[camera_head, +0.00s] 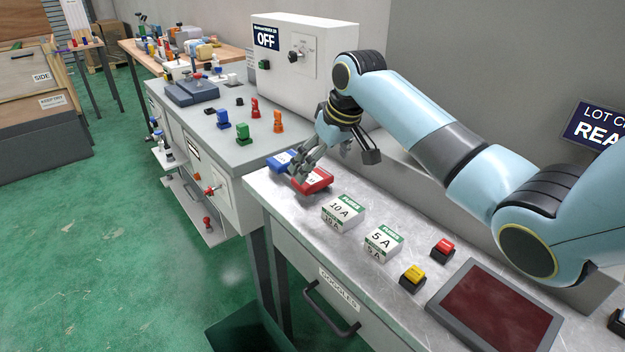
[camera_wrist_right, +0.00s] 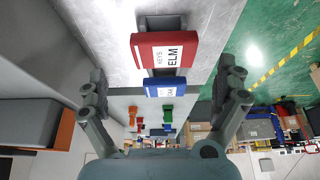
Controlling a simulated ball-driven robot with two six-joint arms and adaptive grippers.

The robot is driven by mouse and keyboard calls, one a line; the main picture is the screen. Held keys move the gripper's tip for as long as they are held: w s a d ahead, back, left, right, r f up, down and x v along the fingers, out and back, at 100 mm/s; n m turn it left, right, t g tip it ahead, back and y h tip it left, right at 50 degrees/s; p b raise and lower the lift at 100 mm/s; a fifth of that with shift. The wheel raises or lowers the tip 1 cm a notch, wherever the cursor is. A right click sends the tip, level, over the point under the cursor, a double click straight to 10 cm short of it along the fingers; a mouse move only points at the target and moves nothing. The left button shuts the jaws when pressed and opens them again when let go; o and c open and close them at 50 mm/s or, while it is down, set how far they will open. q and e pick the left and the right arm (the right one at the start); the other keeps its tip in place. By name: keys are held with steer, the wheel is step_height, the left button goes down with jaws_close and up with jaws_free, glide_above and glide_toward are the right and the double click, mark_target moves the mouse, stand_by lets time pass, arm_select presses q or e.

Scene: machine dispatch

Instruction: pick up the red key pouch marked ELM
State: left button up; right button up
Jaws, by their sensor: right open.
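The red key pouch (camera_head: 314,181) with a white label lies on the metal bench top near its far left end. In the right wrist view the red pouch (camera_wrist_right: 152,54) reads KEYS ELM and lies ahead of the fingers. A blue pouch (camera_head: 282,161) lies just beyond it; it also shows in the wrist view (camera_wrist_right: 158,88), with a small label. My right gripper (camera_head: 306,170) is over the pouches, its fingers partly covering them. In the wrist view its two fingers (camera_wrist_right: 166,92) are wide apart with nothing held between them. My left gripper does not show.
On the bench stand a 10 A fuse box (camera_head: 343,212), a 5 A fuse box (camera_head: 383,242), a red button (camera_head: 443,248), a yellow button (camera_head: 412,277) and a dark red tray (camera_head: 497,312).

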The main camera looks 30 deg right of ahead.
mark_target(313, 177)
steer(key=x, duration=0.3)
steer(key=shift+w+a+f, duration=0.25)
steer(key=shift+a+f, duration=0.05)
steer(key=shift+a, duration=0.05)
steer(key=shift+w+f, duration=0.25)
steer(key=shift+f, duration=0.25)
steer(key=shift+s+d, duration=0.1)
steer(key=shift+r, duration=0.1)
steer(key=c, duration=1.1)
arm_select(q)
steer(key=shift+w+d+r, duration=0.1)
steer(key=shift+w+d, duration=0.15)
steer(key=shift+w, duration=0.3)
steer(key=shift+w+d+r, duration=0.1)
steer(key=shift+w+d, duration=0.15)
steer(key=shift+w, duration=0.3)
